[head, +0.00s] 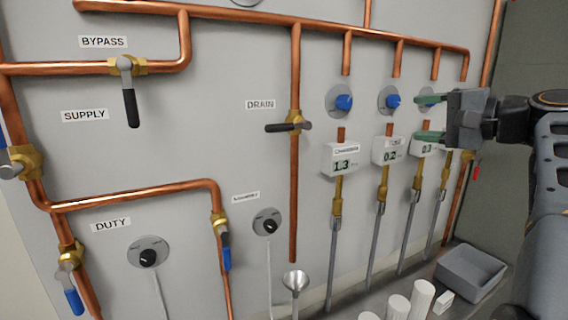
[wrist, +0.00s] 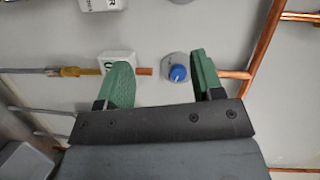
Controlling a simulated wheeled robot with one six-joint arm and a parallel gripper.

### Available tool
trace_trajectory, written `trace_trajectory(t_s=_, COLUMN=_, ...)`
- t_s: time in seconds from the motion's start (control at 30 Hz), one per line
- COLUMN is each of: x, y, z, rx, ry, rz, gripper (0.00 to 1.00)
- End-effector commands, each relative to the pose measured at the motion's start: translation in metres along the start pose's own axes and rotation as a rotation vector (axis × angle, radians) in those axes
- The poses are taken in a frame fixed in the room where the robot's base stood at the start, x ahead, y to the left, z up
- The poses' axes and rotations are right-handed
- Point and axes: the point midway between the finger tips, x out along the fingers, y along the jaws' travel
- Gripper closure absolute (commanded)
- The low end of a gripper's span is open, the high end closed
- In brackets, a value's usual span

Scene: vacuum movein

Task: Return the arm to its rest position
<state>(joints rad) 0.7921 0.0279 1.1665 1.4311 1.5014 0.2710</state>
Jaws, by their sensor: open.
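My gripper (head: 432,118) is at the right of the panel in the head view, in front of the third gauge column. Its two green fingers are apart with nothing between them. In the wrist view, my gripper (wrist: 160,85) faces the panel, and a blue knob (wrist: 178,73) shows between the fingers, behind them on the panel. I cannot tell whether a finger touches the panel. My arm (head: 548,150) reaches in from the right edge of the head view.
Copper pipes (head: 295,190) and valve handles stick out from the panel (head: 200,110). Blue knobs (head: 344,102) and gauges (head: 341,160) stand left of my gripper. A grey bin (head: 470,272) and white cylinders (head: 422,298) sit below. A dark wall (head: 530,50) is at the right.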

Motion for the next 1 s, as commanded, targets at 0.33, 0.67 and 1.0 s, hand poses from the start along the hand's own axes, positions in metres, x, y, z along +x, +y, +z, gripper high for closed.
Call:
trace_trajectory(t_s=0.33, x=0.024, y=0.231, z=0.023, rx=-0.049, ry=0.109, rz=0.701, gripper=0.39)
trace_trajectory(t_s=0.67, x=0.012, y=0.381, z=0.172, rx=-0.571, ry=-0.283, rz=1.196, gripper=0.39)
trace_trajectory(t_s=1.0, x=0.018, y=0.394, z=0.239, rx=-0.829, ry=-0.466, rz=1.168, gripper=0.39)
